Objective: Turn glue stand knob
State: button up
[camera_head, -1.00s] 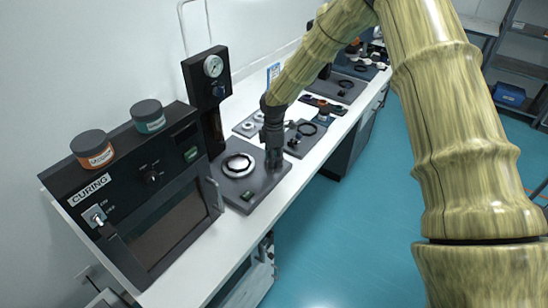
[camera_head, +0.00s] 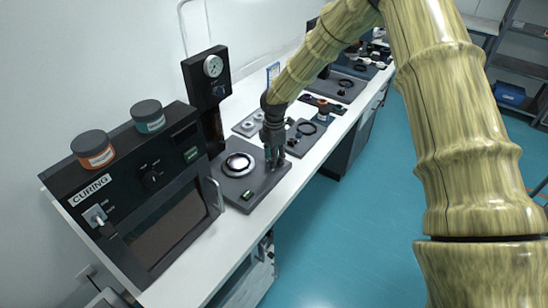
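The glue stand is a black post (camera_head: 207,82) with a round white pressure gauge (camera_head: 213,66) at its top and a small dark knob (camera_head: 220,90) just below the gauge. A dark base plate (camera_head: 237,193) in front of the post carries a shiny ring-shaped piece (camera_head: 239,165). My gripper (camera_head: 273,165) points down over the right side of this plate, to the right of the ring and well below and to the right of the knob. It is not touching the knob. The fingers are small and dark, so their opening is unclear, as is any contact with the plate.
A black curing oven (camera_head: 155,205) stands at the left with an orange-labelled jar (camera_head: 93,150) and a teal-labelled jar (camera_head: 148,117) on top. Farther along the white bench are more dark plates (camera_head: 340,88) with small parts. Blue floor (camera_head: 360,240) is open at the right.

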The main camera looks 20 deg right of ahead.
jog(key=shift+o, duration=0.4)
jog(key=shift+s, duration=0.1)
jog(key=shift+a, duration=0.1)
notch_tip(320, 180, up, 12)
dwell(0.4)
jog(key=shift+f, duration=0.1)
